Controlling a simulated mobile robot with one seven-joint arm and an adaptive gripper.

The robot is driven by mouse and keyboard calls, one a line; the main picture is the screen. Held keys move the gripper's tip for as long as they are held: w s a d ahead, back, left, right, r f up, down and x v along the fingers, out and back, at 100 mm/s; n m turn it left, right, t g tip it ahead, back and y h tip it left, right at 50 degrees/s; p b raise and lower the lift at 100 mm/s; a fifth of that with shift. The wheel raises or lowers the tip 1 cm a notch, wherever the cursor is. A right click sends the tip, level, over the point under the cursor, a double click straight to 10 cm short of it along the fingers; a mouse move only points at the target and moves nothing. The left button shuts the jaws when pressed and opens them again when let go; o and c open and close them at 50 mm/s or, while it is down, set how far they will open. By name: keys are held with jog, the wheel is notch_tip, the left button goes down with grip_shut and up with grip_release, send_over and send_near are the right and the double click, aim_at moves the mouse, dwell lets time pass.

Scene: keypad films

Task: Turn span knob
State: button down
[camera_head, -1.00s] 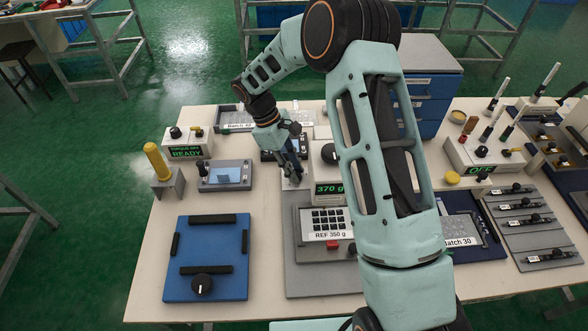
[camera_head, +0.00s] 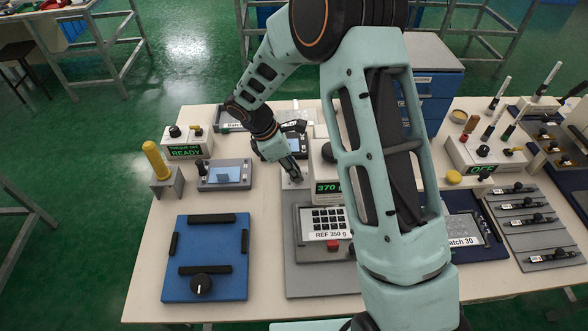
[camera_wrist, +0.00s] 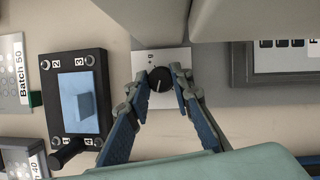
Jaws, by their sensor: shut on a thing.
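The span knob (camera_wrist: 160,79) is a round black knob with a pale pointer line, on a small white plate (camera_wrist: 144,66) in the wrist view. My gripper (camera_wrist: 164,72) has its two fingertips on either side of the knob, shut on it. In the head view my gripper (camera_head: 294,176) points down at the small plate left of the scale's display, and hides the knob. The green display (camera_head: 327,188) reads 370, its right end hidden behind my arm. A keypad (camera_head: 327,218) with a "REF 350 g" label lies in front of it.
A black box with a blue screen (camera_wrist: 82,101) stands left of the knob in the wrist view. A blue board (camera_head: 205,258) with black bars and a knob lies front left. A post on a grey bracket (camera_head: 167,181) stands at the left. My arm covers the middle right.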

dwell(0.5)
jog(key=c, duration=1.7)
grip_release()
jog(key=v, duration=1.2)
jog(key=shift+s, duration=0.1)
